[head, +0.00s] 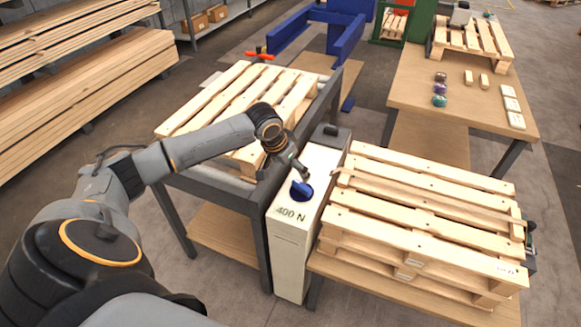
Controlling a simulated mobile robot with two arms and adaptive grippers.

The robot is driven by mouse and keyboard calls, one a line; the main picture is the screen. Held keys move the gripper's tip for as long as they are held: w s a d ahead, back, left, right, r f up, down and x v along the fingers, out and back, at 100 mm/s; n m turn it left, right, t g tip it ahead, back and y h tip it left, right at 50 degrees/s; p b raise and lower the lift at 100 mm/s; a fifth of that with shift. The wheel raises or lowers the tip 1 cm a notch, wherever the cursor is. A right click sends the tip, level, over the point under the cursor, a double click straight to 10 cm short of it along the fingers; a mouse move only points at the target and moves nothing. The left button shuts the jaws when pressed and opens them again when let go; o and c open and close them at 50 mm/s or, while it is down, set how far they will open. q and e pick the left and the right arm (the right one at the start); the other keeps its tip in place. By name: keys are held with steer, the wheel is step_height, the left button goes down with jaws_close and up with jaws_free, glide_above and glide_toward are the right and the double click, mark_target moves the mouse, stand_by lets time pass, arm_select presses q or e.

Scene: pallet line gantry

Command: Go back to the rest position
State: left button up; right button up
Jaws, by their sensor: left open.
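My left arm reaches in from the left, and my left gripper (302,174) is open, small in the view, just above a blue knob (302,191). The knob sits on top of a white box (291,240) marked "400 N". I cannot tell whether the fingertips touch the knob. Nothing shows held in the gripper. My right gripper is not in view.
A pallet (215,95) lies on the dark-framed table left of the box. Stacked pallets (420,215) stand close on its right. Behind is a wooden table (440,105) with small coloured and pale items. Timber stacks (85,95) stand at the left.

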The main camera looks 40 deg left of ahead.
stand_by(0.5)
arm_select(q)
steer(key=s+d+f+m+h, duration=0.15)
steer(key=s+d+f, duration=0.25)
steer(key=s+d, duration=0.45)
steer(key=s+d+f+m, duration=0.2)
steer(key=s+d+f, duration=0.3)
steer(key=d, duration=0.6)
steer(key=s+a+r+n+y, duration=0.1)
steer(key=s, duration=0.7)
steer(key=s+a+r+n+y, duration=0.1)
steer(key=s+r+n, duration=0.1)
steer(key=s, duration=0.5)
step_height(320, 180, down, 26)
steer(key=s+g, duration=0.2)
steer(key=s+a+f+g, duration=0.1)
steer(key=s+a+f, duration=0.1)
steer(key=s+f, duration=1.4)
steer(key=shift+s+a+f, duration=0.2)
steer(key=shift+s+a, duration=0.2)
steer(key=shift+s, duration=0.15)
